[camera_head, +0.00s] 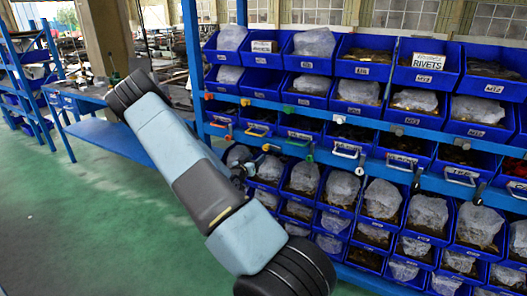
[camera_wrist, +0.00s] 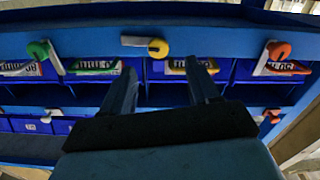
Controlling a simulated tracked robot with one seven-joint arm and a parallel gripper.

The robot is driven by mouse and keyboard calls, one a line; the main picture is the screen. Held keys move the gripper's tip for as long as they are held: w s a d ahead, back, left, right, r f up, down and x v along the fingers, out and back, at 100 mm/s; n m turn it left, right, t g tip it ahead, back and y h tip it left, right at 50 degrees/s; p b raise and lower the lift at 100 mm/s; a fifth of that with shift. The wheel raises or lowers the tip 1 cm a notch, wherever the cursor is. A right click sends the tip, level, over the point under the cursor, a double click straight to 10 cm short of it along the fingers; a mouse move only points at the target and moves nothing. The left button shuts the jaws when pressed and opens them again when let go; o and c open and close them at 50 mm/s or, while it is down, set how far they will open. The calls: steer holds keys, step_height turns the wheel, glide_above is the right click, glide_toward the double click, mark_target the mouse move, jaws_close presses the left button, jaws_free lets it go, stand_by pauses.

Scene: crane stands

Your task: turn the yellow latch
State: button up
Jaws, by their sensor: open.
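The yellow latch (camera_wrist: 158,48) is a round yellow knob with a pale bar reaching to its left, fixed on the blue rail. It sits near top centre in the wrist view, and a small yellow-orange spot of it shows beside my arm in the head view (camera_head: 266,147). My gripper (camera_wrist: 163,80) is open and empty. Its two dark fingers point towards the rail, one on each side of the latch in the picture. They appear apart from it, though the exact gap cannot be told. In the head view my gripper is partly hidden by the arm.
A green latch (camera_wrist: 38,50) is to the left and a red latch (camera_wrist: 279,51) to the right on the same rail. Coloured bin handles and blue bins (camera_head: 430,70) are close by. A blue bench (camera_head: 110,135) stands left; the green floor (camera_head: 90,220) is clear.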

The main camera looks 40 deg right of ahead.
mark_target(264, 149)
steer(key=x, duration=0.8)
